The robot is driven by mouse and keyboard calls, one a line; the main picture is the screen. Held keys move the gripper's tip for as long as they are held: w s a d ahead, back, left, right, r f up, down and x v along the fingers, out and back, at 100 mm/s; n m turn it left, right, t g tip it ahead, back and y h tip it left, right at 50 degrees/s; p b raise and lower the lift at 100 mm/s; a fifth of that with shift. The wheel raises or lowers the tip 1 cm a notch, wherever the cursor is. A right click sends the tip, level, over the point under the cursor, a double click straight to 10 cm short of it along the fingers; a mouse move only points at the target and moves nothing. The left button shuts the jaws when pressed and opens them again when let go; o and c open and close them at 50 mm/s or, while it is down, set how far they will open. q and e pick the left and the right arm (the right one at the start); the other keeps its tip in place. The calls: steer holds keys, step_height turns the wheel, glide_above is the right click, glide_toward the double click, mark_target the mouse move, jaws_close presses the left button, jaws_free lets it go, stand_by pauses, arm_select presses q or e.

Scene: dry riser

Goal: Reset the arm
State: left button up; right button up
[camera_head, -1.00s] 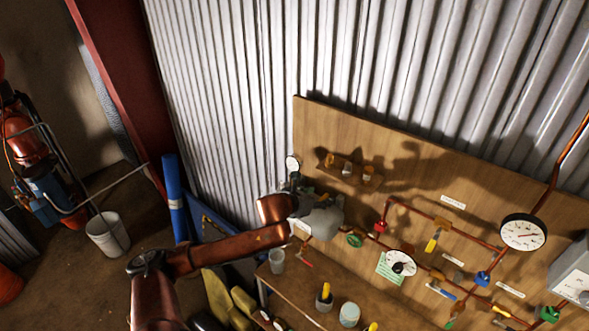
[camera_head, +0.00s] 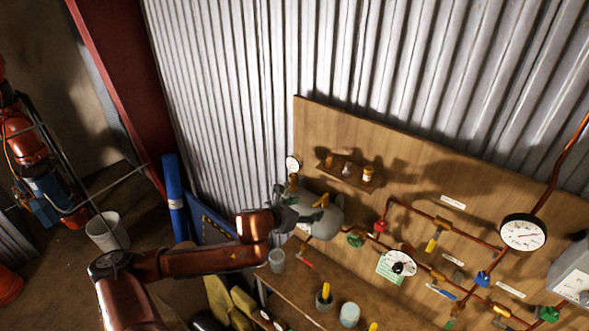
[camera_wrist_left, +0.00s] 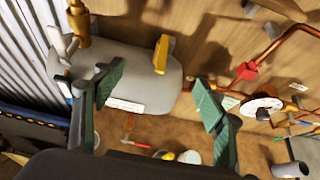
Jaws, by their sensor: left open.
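My left arm comes in from the lower left in the head view. My left gripper (camera_head: 296,206) is open in front of the left end of a grey tank (camera_head: 328,222) on the wooden board. In the left wrist view its two green-padded fingers (camera_wrist_left: 160,96) stand wide apart with nothing between them held. The grey tank (camera_wrist_left: 150,88) lies behind them, with a yellow lever (camera_wrist_left: 161,54) on it and a brass fitting (camera_wrist_left: 79,22) at its upper left. I cannot tell from these views whether a finger touches the tank. My right gripper is out of view.
The board (camera_head: 420,165) carries copper pipes, coloured valves and a large gauge (camera_head: 523,232). A small shelf (camera_head: 348,172) sits above the tank. The bench (camera_head: 290,287) below holds several cups. A white bucket (camera_head: 107,231) stands on the floor at left.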

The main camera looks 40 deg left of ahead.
arm_select(q)
steer(key=shift+s, duration=0.3)
